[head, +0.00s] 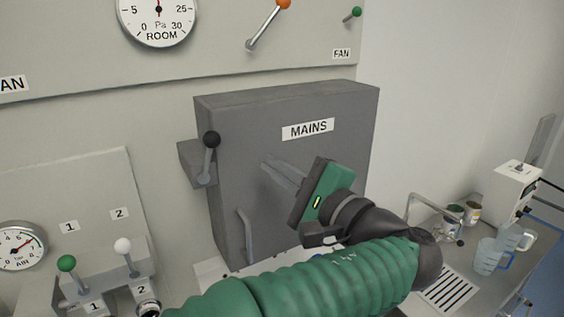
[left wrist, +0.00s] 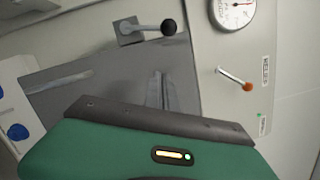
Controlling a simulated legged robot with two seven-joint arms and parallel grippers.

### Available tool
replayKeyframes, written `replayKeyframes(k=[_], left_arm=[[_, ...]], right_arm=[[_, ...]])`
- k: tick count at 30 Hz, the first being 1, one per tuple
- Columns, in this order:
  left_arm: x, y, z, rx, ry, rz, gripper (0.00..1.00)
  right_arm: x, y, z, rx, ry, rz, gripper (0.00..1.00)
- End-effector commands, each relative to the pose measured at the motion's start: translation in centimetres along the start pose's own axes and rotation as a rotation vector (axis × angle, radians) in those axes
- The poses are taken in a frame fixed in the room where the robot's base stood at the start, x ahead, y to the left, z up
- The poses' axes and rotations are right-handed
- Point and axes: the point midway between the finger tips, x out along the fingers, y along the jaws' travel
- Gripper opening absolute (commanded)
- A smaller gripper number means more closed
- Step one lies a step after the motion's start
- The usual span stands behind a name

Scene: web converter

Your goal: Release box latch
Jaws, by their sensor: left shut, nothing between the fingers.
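A grey box (head: 235,130) labelled MAINS stands out from the wall panel. A lever with a black knob (head: 211,140) rises from a small grey block on the box's left side; it also shows at the top of the left wrist view (left wrist: 168,27). A bar handle (head: 246,235) is on the lower left of the box's front, and it also shows in the left wrist view (left wrist: 58,81). My left gripper (head: 267,160) is shut and empty before the box front, right of the lever and apart from it. Whether its tips touch the front is unclear. My right gripper is out of view.
Green-knobbed (head: 66,264) and white-knobbed (head: 122,246) levers stand at lower left. An orange-knobbed lever (head: 265,25) is on the panel above. A counter with a tap (head: 435,212), cups and a white device (head: 514,188) lies at right.

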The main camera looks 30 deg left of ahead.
Motion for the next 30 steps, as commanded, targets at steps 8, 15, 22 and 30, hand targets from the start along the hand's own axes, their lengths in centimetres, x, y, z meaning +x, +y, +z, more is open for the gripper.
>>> replayKeyframes(k=[8,15,22,30], left_arm=[[5.9,-0.6,0.7,0.001,-0.003,0.001,0.00],[6.4,-0.2,3.8,0.000,0.000,0.001,0.00],[6.5,0.1,3.8,0.001,0.002,0.001,0.00],[6.7,-0.3,3.2,-0.014,0.002,0.005,0.00]], right_arm=[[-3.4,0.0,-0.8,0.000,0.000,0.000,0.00],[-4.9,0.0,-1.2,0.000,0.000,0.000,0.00],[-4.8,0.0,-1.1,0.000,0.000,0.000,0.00],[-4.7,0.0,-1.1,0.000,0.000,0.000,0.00]])
